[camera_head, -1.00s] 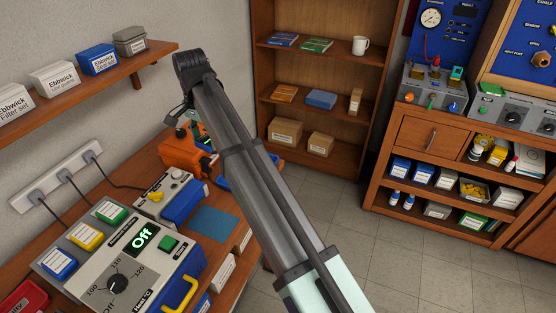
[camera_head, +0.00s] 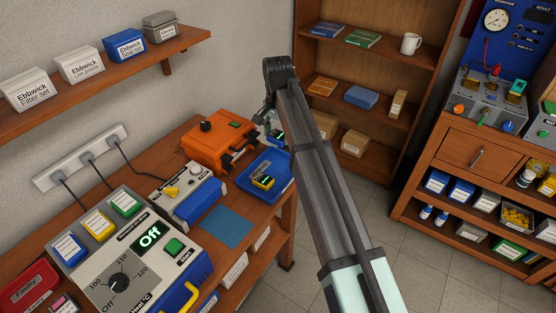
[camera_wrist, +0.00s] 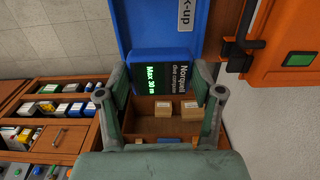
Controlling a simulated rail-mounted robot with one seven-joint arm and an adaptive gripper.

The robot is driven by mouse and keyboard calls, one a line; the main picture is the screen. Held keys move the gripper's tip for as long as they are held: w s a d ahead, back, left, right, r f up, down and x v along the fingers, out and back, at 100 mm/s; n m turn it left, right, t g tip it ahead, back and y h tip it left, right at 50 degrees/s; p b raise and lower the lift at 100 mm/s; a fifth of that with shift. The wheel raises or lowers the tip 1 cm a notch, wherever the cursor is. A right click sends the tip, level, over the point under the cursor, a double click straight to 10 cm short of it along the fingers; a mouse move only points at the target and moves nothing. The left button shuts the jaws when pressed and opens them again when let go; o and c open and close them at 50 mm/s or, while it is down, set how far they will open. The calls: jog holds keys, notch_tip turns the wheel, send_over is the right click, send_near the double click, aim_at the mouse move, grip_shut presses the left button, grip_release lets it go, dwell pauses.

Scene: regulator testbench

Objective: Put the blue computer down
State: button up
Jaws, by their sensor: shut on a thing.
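The blue computer (camera_wrist: 162,82) is between my gripper's fingers in the wrist view, its dark screen showing green "Max 30 m" text. In the head view a small part of the computer (camera_head: 280,135) shows beside the arm's end; the arm hides the rest. My gripper (camera_head: 268,118) is shut on it, beyond the blue tray in the picture and right of the orange case. The wrist view shows the two fingers (camera_wrist: 160,92) on either side of the computer.
The blue tray (camera_head: 284,183) holds a yellow device (camera_head: 263,182). The orange case (camera_head: 208,150) stands left of my gripper. A blue mat (camera_head: 228,226) lies bare in front. A grey-and-blue unit (camera_head: 187,193) and heater (camera_head: 130,265) stand nearer. A bookcase (camera_head: 375,65) stands behind.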

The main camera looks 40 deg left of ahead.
aim_at(278, 168)
notch_tip(278, 168, down, 12)
jog(key=shift+f+p, duration=0.2)
jog(key=shift+p, duration=1)
jog(key=shift+f, duration=0.1)
jog(key=o, duration=1.2)
notch_tip(278, 168, up, 12)
jog(key=b, duration=0.2)
jog(key=shift+b, duration=0.3)
jog(key=shift+d, duration=0.1)
